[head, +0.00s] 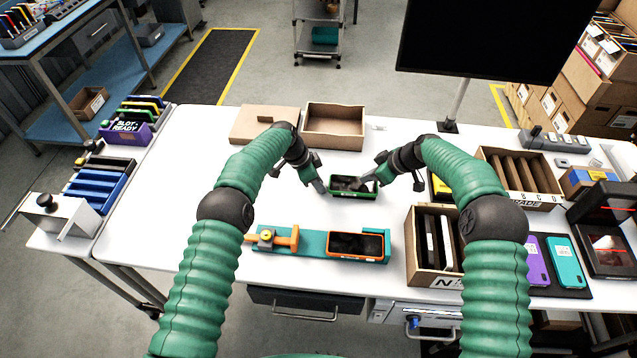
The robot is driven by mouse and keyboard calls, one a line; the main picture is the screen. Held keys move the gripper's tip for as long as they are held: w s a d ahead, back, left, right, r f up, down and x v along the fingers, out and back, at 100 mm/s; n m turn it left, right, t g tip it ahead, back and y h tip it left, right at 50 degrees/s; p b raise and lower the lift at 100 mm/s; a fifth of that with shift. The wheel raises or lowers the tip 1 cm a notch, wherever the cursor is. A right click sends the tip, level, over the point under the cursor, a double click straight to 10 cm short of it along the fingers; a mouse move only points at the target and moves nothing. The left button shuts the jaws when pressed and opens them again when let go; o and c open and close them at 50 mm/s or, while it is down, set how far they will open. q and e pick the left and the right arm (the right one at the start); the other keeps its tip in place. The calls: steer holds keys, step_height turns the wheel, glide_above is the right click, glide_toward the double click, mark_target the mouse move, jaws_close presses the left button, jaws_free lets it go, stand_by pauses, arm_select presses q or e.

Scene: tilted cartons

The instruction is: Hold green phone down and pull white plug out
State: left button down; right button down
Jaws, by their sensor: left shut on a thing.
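The green phone (345,192), dark-faced with a green rim, lies on the white table in the middle of the head view. My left gripper (321,187) is at its left end and is shut on it. My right gripper (368,180) is at the phone's right end, its fingertips low over the rim. Whether it is open or shut is too small to tell. I cannot make out the white plug; it may be hidden by the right gripper.
A teal fixture (314,244) with an orange-rimmed dark device (356,245) lies in front. Cardboard trays (333,125) stand behind. A carton (420,262) with upright slabs, a purple phone (533,260) and a teal phone (566,262) are at right.

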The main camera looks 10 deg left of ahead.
mark_target(307, 193)
steer(key=shift+f, duration=0.55)
arm_select(q)
steer(key=shift+a, duration=0.15)
arm_select(e)
steer(key=shift+f, duration=0.1)
